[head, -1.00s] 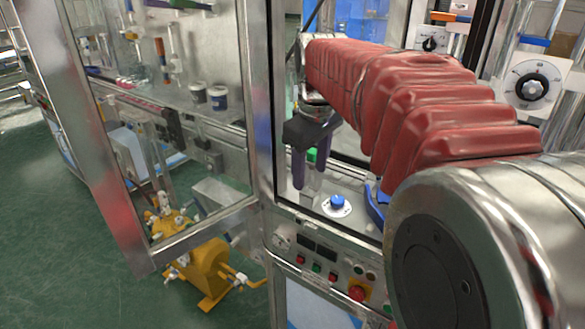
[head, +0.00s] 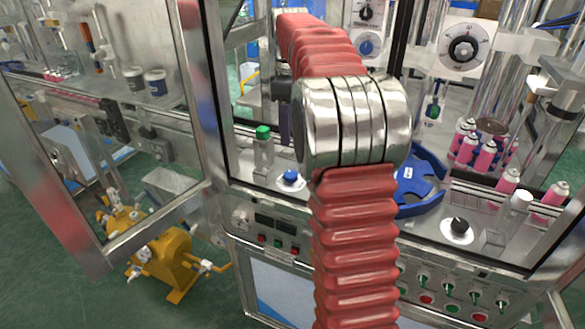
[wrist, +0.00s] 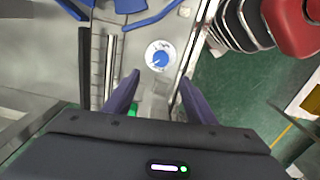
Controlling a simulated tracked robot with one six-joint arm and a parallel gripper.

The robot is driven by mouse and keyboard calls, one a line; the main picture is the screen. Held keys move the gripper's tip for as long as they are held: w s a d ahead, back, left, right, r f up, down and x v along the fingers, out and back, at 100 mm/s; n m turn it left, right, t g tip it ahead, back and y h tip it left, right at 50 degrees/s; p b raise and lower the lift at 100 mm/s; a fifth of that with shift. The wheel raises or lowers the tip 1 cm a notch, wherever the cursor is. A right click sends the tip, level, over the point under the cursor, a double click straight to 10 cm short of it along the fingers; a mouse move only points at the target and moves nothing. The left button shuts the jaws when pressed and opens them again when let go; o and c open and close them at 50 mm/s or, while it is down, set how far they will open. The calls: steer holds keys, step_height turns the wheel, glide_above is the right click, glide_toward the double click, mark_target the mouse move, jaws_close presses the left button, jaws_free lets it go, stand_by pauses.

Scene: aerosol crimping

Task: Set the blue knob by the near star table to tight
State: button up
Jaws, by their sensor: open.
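The blue knob (head: 291,177) sits on a round white dial on the metal deck, left of the blue star table (head: 418,172) in the head view. In the wrist view the blue knob (wrist: 160,58) lies on its dial just beyond the fingertips, roughly midway between them. The dial marks are too small to read. My gripper (wrist: 160,78) is open and empty, its two purple fingers apart and clear of the knob. Blue edges of the star table (wrist: 150,18) show at the top of the wrist view.
A green-capped clear post (head: 263,150) stands left of the knob. A metal door frame (head: 213,100) rises at the left. Pink cans (head: 466,145) and a black knob (head: 459,226) are at the right. Another blue knob (head: 367,45) is on an upper panel.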

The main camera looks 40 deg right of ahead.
mark_target(291, 173)
steer(key=shift+f, duration=0.1)
step_height(291, 173, down, 14)
steer(key=shift+r, duration=0.2)
stand_by(0.5)
steer(key=c, duration=1)
steer(key=shift+d, duration=0.2)
steer(key=shift+c, duration=0.2)
steer(key=shift+a, duration=0.1)
